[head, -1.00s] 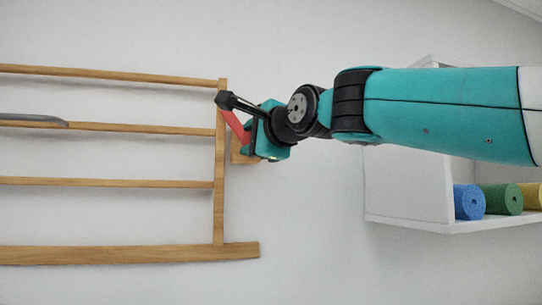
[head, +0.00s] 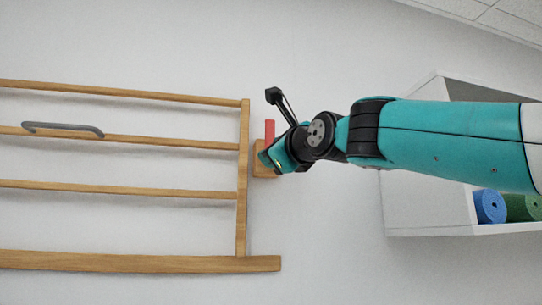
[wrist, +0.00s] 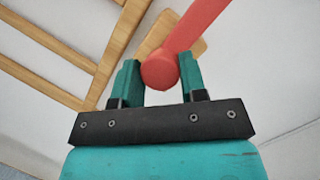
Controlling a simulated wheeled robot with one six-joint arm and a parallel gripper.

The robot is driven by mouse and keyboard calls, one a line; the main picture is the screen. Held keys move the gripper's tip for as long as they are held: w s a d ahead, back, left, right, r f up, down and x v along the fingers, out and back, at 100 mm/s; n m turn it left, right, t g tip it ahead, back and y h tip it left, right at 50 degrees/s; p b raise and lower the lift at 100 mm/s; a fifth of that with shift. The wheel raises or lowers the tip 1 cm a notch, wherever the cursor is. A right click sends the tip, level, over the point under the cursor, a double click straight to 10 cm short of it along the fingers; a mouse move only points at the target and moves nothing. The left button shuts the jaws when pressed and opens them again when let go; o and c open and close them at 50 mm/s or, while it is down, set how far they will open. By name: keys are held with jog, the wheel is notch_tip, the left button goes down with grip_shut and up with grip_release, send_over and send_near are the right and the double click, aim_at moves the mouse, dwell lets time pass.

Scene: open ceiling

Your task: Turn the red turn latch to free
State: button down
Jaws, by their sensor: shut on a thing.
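The red turn latch (head: 269,131) sits on a small wooden block (head: 258,172) on the wall, just right of the wooden rack's upright. In the head view its visible bar points straight up. In the wrist view the red latch (wrist: 197,27) runs to the upper right from a rounded end that lies between the two teal fingers. My gripper (wrist: 160,74) is shut on this rounded end. In the head view my gripper covers the lower part of the latch and much of the block, and its fingertips are hidden.
A wooden rack with several horizontal bars (head: 120,190) spans the left, with a grey handle (head: 62,128) on one bar. A white shelf (head: 425,190) with blue (head: 489,206) and green (head: 522,207) rolls stands at right. Bare wall lies between.

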jog(key=shift+f, duration=0.1)
dwell(0.3)
jog(key=c, duration=0.7)
grip_release()
jog(key=b+v, duration=0.6)
jog(key=v, duration=1.1)
jog(key=shift+s+d, duration=0.1)
jog(key=shift+s, duration=0.1)
jog(key=shift+f, duration=0.1)
